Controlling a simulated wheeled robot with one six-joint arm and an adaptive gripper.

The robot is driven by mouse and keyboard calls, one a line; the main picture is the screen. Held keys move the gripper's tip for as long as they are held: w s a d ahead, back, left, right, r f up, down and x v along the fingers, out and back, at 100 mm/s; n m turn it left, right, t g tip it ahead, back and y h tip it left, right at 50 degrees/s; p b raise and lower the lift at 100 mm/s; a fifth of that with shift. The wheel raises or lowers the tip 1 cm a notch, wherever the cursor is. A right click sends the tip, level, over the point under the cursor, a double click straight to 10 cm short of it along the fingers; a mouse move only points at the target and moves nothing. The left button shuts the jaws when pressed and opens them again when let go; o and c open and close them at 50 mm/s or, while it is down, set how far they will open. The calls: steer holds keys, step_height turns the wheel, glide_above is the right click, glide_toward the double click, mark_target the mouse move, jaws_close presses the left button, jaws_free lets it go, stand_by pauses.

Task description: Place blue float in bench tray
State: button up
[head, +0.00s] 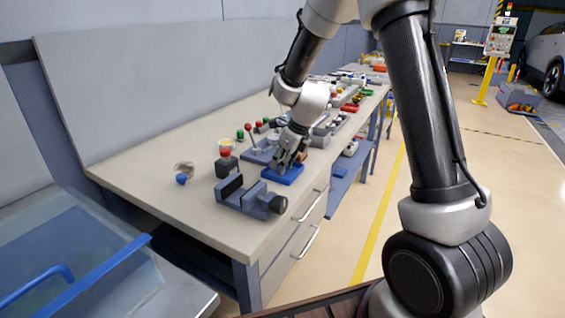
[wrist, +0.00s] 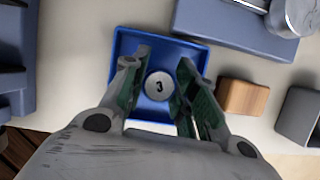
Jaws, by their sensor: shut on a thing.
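A blue bench tray (head: 284,178) sits on the workbench, below my gripper (head: 287,161). In the wrist view the tray (wrist: 158,38) lies squarely under my gripper (wrist: 161,82). My gripper is shut on a round piece (wrist: 158,86) with a pale grey top marked "3". The piece is between the two fingers, over or in the tray; I cannot tell if it touches the tray floor. Only its top shows, and no blue is visible on it. The fingers hide the piece in the head view.
A grey vise (head: 248,196) stands left of the tray. A wooden block (wrist: 242,97) and a grey block (wrist: 298,115) lie right of the tray in the wrist view. A small blue ball (head: 181,178) lies on the bench's left part. Several coloured parts stand farther back.

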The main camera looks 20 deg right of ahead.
steer(key=o, duration=0.8)
steer(key=s+d+r+n, duration=0.3)
steer(key=s+r, duration=0.2)
steer(key=r, duration=0.3)
steer(key=s+d+r+n, duration=0.3)
steer(key=s+r, duration=0.2)
steer(key=r, duration=0.3)
steer(key=s+d+r+n+h, duration=0.1)
steer(key=s+d+n, duration=0.2)
steer(key=s+n, duration=0.4)
steer(key=s+d+r+n+h, duration=0.1)
steer(key=s+d+n, duration=0.2)
steer(key=s+n, duration=0.4)
steer(key=s+d+r+n, duration=0.1)
steer(key=s+d+n, duration=0.2)
steer(key=s+n, duration=0.5)
steer(key=shift+s+r+t+h, duration=0.35)
steer(key=shift+s+t+h, duration=0.05)
steer(key=shift+s, duration=0.2)
